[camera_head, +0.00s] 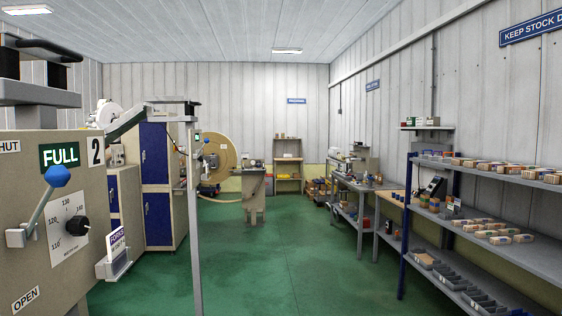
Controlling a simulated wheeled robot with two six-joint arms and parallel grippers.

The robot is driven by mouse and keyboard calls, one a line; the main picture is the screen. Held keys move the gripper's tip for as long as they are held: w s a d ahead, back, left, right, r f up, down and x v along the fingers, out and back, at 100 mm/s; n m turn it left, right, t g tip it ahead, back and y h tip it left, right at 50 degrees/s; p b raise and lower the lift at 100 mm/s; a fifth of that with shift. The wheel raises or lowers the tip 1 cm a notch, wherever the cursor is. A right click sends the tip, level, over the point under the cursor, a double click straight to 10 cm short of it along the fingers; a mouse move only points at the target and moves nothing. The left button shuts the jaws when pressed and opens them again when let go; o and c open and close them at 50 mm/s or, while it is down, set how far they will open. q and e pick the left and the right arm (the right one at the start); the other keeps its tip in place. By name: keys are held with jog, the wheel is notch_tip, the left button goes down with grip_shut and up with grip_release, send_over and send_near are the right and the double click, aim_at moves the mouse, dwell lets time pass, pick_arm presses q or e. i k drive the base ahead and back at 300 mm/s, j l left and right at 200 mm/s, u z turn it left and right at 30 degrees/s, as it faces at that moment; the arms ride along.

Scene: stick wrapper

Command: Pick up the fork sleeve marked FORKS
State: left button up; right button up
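A small white holder (113,265) sticks out from the side of the beige machine at the lower left. A purple and white tag (117,241) stands up in it, and its small slanted print seems to read FORKS. I cannot tell whether this is the fork sleeve itself or a sign on a holder. No other thing with this mark can be made out. Neither of my grippers is in view.
The beige machine (85,195) fills the left edge, with a blue-knobbed lever (45,205) and a FULL sign. A grey post (193,220) stands right of it. Shelves (490,230) with small packs line the right. The green floor (285,255) between is clear.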

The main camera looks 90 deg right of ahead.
aim_at(484, 167)
jog(key=z, duration=4.1)
jog(key=i+z, duration=0.15)
jog(key=z, duration=0.2)
jog(key=i+j+z, duration=0.1)
jog(key=z, duration=0.3)
jog(key=i+j+z, duration=0.1)
jog(key=i+j, duration=0.15)
jog(key=i+j+z, duration=0.1)
jog(key=j, duration=0.3)
jog(key=i+j+z, duration=0.15)
jog(key=i+j, duration=0.15)
jog(key=i+j+z, duration=0.1)
jog(key=j, duration=0.35)
jog(key=i+j+z, duration=0.1)
jog(key=i+j, duration=0.15)
jog(key=i+j+z, duration=0.1)
jog(key=j, duration=0.4)
